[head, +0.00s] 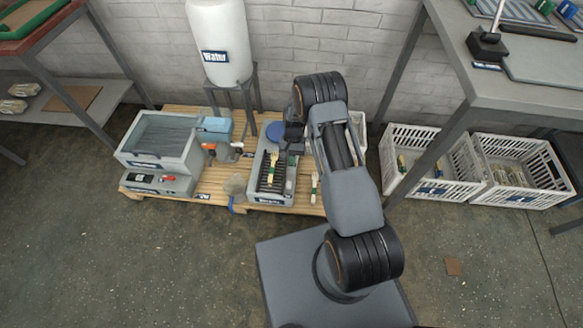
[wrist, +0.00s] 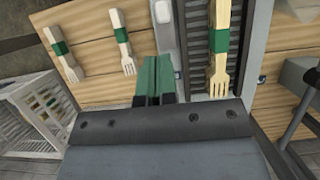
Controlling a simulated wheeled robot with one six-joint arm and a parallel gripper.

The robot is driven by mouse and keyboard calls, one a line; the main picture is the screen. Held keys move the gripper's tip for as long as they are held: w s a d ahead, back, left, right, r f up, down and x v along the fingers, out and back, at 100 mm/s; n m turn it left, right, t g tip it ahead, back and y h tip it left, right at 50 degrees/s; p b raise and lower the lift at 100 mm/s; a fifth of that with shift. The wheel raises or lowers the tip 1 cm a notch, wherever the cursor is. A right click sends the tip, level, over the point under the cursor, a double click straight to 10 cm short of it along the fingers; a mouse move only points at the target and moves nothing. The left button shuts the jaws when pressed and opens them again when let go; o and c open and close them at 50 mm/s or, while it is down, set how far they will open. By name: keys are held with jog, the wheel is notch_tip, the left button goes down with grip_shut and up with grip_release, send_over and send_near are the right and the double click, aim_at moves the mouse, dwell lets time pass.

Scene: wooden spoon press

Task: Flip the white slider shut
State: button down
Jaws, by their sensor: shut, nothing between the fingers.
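My gripper (wrist: 153,66) is shut and empty, its green fingertips together at the centre of the wrist view. Just beyond and right of the fingertips, a pale narrow panel runs along the side of the grey unit; a small white piece (wrist: 162,12), which looks like the slider, sits at its upper end, apart from the fingertips in the picture. Whether they touch the panel is unclear. The grey unit (head: 285,194) stands on the pallet in the head view, its dark ribbed bed holding a green-banded wooden fork (wrist: 221,40). The slider cannot be made out in the head view.
Green-banded forks (wrist: 57,42) lie on the wooden pallet (head: 215,192) left of the unit in the wrist view. A grey basin (head: 150,158) and a white water tank (head: 220,45) stand nearby. White crates (head: 400,150) are on the floor at right, by a table.

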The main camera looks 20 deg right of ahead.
jog(key=shift+p+v, duration=0.55)
jog(key=shift+v, duration=2.2)
